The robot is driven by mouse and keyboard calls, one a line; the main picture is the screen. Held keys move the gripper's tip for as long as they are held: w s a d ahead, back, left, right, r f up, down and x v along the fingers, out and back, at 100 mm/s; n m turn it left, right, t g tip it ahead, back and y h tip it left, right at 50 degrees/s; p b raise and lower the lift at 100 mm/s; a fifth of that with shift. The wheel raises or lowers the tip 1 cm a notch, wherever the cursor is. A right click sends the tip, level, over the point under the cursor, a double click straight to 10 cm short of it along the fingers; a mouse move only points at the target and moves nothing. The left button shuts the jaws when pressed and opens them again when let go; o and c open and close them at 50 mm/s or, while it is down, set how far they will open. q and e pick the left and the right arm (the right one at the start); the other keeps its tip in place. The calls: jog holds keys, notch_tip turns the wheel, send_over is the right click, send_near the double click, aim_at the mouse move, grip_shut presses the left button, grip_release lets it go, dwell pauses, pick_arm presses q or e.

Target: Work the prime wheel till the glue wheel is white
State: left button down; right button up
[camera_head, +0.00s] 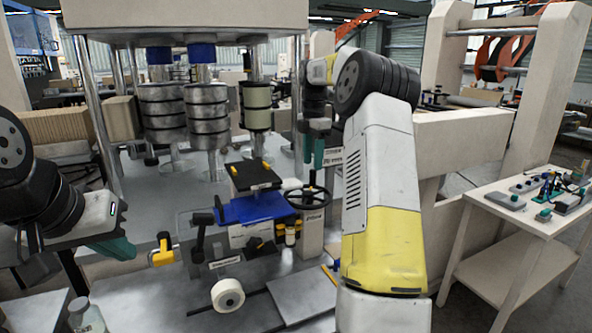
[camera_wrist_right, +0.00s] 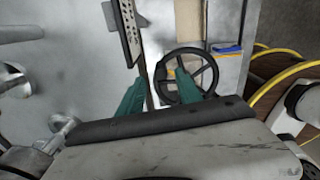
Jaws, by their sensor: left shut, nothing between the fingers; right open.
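The black spoked handwheel (camera_head: 308,197) stands on a pale post right of the blue tray; I take it as the prime wheel. Its rim also shows in the right wrist view (camera_wrist_right: 208,66). A whitish roll (camera_head: 228,295) at the front of the machine may be the glue wheel; its face looks off-white with a darker centre. My right gripper (camera_head: 314,155) has teal fingers, open and empty, pointing down above the handwheel. In the right wrist view, the open fingers (camera_wrist_right: 160,78) are near the wheel; contact cannot be told. My left gripper (camera_head: 118,247) is shut and empty at the left.
A blue tray (camera_head: 247,209) with a dark block (camera_head: 250,176) sits left of the handwheel. A yellow-handled part (camera_head: 163,252) stands further left. Metal rollers (camera_head: 207,115) hang behind. A white side table (camera_head: 540,212) holds small devices at the right.

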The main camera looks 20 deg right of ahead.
jog(key=shift+r, duration=1.6)
jog(key=shift+s+a+r, duration=0.1)
jog(key=shift+a+r, duration=0.05)
jog(key=shift+r, duration=0.05)
jog(key=s+a+r+m+t, duration=0.25)
jog(key=s+a+m, duration=0.25)
jog(key=s, duration=0.3)
jog(key=s+a+r+m+t, duration=0.1)
jog(key=s+a+r+m, duration=0.3)
jog(key=s, duration=0.3)
jog(key=s+a+f+m+t, duration=0.1)
jog(key=s+a+f+m, duration=0.1)
jog(key=s, duration=0.4)
jog(key=s+a+f+m+y, duration=0.1)
jog(key=s+a+f+m, duration=0.1)
jog(key=s+m, duration=0.3)
jog(key=s+a+f+m+t+y, duration=0.1)
jog(key=s+f+m, duration=0.3)
jog(key=s, duration=0.3)
jog(key=shift+s+a+f+t, duration=0.15)
jog(key=shift+s+a+t, duration=0.2)
jog(key=shift+a, duration=0.05)
